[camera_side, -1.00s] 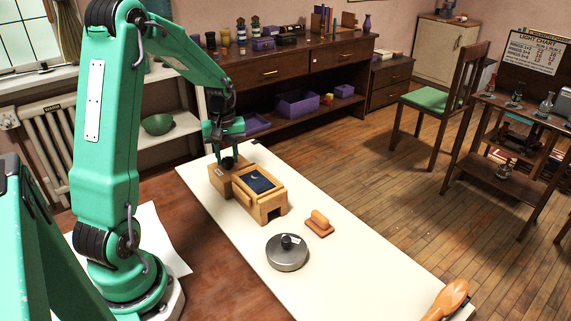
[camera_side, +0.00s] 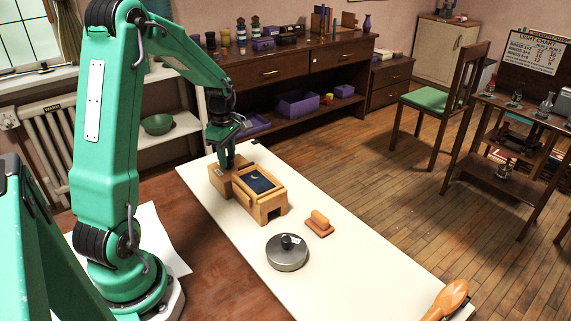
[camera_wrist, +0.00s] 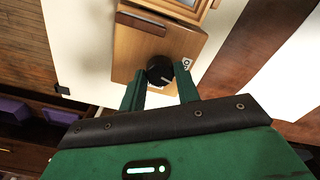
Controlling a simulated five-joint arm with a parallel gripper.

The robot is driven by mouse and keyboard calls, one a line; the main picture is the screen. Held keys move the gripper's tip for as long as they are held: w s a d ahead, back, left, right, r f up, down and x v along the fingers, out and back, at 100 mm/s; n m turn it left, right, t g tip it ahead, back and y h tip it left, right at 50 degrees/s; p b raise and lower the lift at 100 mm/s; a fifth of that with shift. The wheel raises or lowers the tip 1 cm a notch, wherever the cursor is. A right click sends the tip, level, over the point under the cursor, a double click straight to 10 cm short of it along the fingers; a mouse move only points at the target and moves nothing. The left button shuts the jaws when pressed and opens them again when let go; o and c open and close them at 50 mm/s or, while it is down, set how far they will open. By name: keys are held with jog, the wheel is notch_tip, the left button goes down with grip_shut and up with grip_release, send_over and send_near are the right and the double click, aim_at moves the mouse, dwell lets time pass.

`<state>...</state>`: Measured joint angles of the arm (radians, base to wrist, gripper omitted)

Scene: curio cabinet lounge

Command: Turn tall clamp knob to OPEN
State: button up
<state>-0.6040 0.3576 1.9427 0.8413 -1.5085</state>
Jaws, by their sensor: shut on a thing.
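The wooden clamp block (camera_side: 219,180) stands at the far left part of the white board, against a wooden box with a dark blue moon panel (camera_side: 259,181). In the wrist view, the black round knob (camera_wrist: 160,70) sits on the block's wooden top (camera_wrist: 140,45). A short pale mark shows on the knob, and a white label (camera_wrist: 187,63) lies beside it, partly covered by a finger and too small to read fully. My gripper (camera_side: 228,165) points down over the block. In the wrist view its green fingers (camera_wrist: 161,78) are shut on the knob, one on each side.
On the white board (camera_side: 345,285) are a round grey lidded piece (camera_side: 287,254) with a black knob, a small wooden handled block (camera_side: 319,224) and an orange-brown wooden tool (camera_side: 449,298). Bare board lies between them.

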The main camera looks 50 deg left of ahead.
jog(key=shift+n, duration=1.3)
jog(key=o, duration=1)
jog(key=shift+r, duration=0.1)
jog(key=shift+r, duration=3.85)
